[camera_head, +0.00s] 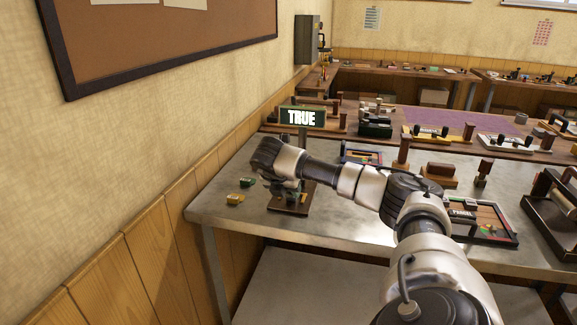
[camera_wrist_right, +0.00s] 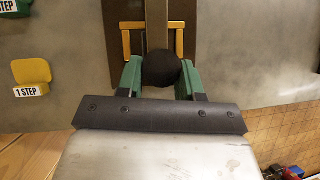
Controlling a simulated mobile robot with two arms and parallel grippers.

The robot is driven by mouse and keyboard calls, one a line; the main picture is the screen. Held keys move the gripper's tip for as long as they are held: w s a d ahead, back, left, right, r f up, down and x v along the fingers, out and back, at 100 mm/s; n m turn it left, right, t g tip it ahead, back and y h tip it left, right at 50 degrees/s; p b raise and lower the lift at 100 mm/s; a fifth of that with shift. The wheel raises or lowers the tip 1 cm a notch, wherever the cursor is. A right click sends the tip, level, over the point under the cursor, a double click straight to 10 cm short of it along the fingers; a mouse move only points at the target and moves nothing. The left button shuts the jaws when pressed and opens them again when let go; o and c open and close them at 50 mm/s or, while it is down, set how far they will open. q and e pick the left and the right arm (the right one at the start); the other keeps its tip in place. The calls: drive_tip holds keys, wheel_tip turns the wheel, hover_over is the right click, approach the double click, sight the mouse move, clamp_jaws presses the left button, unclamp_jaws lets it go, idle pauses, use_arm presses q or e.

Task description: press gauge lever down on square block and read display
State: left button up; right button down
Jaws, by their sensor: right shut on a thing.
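The gauge stands on a dark brown base (camera_head: 289,208) near the left end of the metal table. Its display (camera_head: 301,117) sits on a post and reads "TRUE" in white letters. In the right wrist view my right gripper (camera_wrist_right: 161,78) has green fingers shut on the round black knob (camera_wrist_right: 160,70) of the lever (camera_wrist_right: 157,22). In the head view my wrist and gripper cover most of the gauge. Yellow edges (camera_wrist_right: 127,42) show on both sides of the lever; whether they belong to the square block I cannot tell. My left gripper is out of view.
A yellow block (camera_wrist_right: 32,72) labelled "1 STEP" and a green block (camera_head: 248,182) lie on the table left of the gauge. A framed panel (camera_head: 487,222) lies to the right. A wooden bench with several devices stands behind. The wall is close on the left.

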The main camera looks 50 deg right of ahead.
drive_tip(key=shift+s+f, duration=0.1)
drive_tip(key=shift+f, duration=0.2)
drive_tip(key=c, duration=1.2)
unclamp_jaws()
drive_tip(key=o, duration=0.5)
drive_tip(key=shift+w+d+f, duration=0.15)
drive_tip(key=shift+w+d, duration=0.05)
drive_tip(key=shift+d, duration=0.05)
drive_tip(key=shift+c, duration=0.2)
drive_tip(key=v, duration=1.1)
drive_tip(key=shift+s, duration=0.1)
